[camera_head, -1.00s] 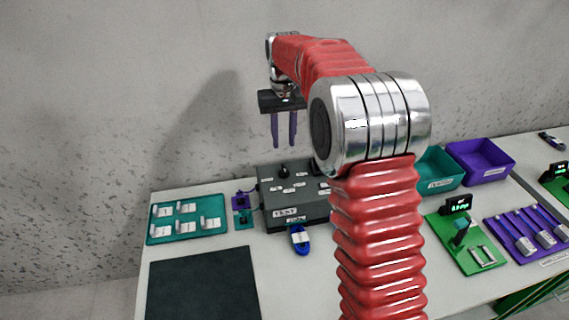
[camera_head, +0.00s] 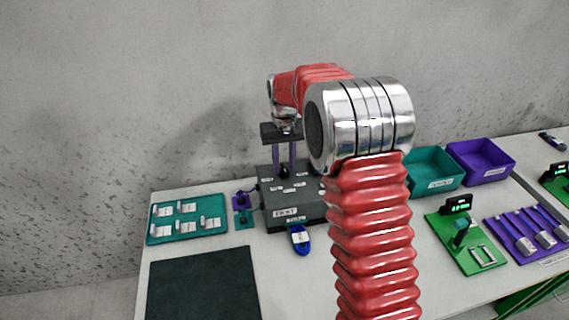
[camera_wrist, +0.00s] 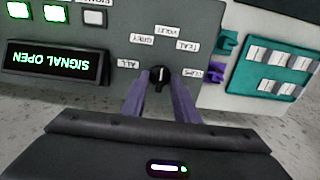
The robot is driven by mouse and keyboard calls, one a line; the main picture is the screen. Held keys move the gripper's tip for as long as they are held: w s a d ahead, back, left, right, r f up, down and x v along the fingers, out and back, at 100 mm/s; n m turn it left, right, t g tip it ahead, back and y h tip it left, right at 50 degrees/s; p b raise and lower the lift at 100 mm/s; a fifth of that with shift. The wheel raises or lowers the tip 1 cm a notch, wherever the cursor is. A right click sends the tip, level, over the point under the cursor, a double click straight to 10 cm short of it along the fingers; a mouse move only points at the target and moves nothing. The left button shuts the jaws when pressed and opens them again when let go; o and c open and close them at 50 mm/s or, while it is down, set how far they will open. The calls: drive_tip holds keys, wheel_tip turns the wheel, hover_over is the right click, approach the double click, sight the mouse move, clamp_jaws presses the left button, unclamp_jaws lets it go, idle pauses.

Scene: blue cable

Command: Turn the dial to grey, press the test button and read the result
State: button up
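The grey tester box (camera_head: 305,208) stands on the table with a label reading roughly TEST on its front. Its black dial (camera_wrist: 160,77) has a white mark pointing up in the wrist view, roughly towards the label that looks like VIOLET (camera_wrist: 167,31). The GREY label (camera_wrist: 141,40) is up and left of the dial. My gripper (camera_wrist: 160,84) is open, its purple fingers on either side of the dial; I cannot tell whether they touch it. The display (camera_wrist: 54,63) reads SIGNAL OPEN, upside down. I cannot tell which control is the test button.
A blue cable (camera_head: 300,243) with a white tag lies at the box's front. A teal tray (camera_head: 187,232) with white clips stands left, a dark mat (camera_head: 203,285) in front. Teal (camera_head: 433,172) and purple (camera_head: 482,160) bins and a green board (camera_head: 465,243) are at right.

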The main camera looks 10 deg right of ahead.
drive_tip(key=shift+c, duration=0.4)
clamp_jaws()
drive_tip(key=shift+n, duration=0.5)
drive_tip(key=n, duration=0.2)
drive_tip(key=shift+n, duration=0.3)
drive_tip(key=n, duration=0.4)
drive_tip(key=shift+o, duration=0.4)
unclamp_jaws()
drive_tip(key=shift+r, duration=0.15)
